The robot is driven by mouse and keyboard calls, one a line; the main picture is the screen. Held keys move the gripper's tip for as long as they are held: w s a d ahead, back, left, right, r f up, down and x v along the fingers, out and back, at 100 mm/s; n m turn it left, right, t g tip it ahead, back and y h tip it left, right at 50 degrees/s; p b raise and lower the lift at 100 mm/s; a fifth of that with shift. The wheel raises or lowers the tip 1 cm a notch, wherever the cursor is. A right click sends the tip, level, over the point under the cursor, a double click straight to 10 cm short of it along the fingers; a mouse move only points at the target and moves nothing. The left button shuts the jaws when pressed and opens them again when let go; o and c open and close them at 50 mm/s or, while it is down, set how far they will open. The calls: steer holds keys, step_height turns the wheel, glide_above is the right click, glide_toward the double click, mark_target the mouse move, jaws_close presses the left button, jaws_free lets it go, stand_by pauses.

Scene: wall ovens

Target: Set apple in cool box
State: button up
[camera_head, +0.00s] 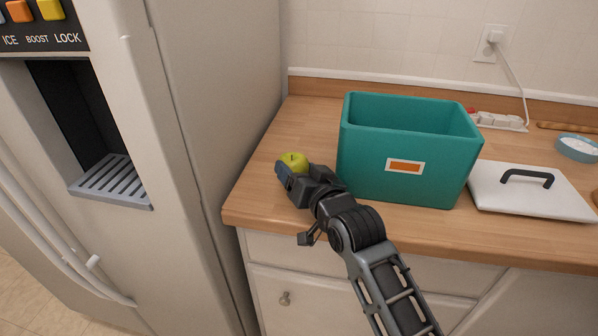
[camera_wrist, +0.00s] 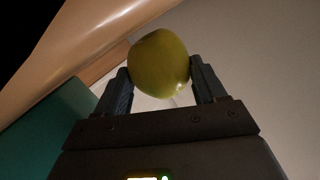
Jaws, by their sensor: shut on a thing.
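A green apple (camera_head: 293,161) is held at the end of my gripper (camera_head: 285,173), left of the cool box. In the wrist view the apple (camera_wrist: 159,63) sits between the two fingers of my gripper (camera_wrist: 162,82), one on each side. The cool box (camera_head: 411,161) is a teal, open-topped bin with an orange and white label, standing on the wooden counter. Its inner floor is hidden by the front wall. A teal surface, likely the box (camera_wrist: 55,130), shows at the left in the wrist view.
A white lid (camera_head: 510,202) with a black handle lies right of the box. A blue bowl of white stuff (camera_head: 577,148) and a power strip (camera_head: 497,121) are farther back. A fridge (camera_head: 215,90) stands close at the left. Bare counter (camera_head: 262,200) lies between fridge and box.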

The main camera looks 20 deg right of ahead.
steer(key=shift+f, duration=0.25)
steer(key=shift+f, duration=0.1)
steer(key=o, duration=1.1)
steer(key=shift+f, duration=0.1)
steer(key=shift+o, duration=0.2)
steer(key=shift+s+f+b, duration=0.1)
steer(key=shift+s+b, duration=0.05)
steer(key=shift+b, duration=0.2)
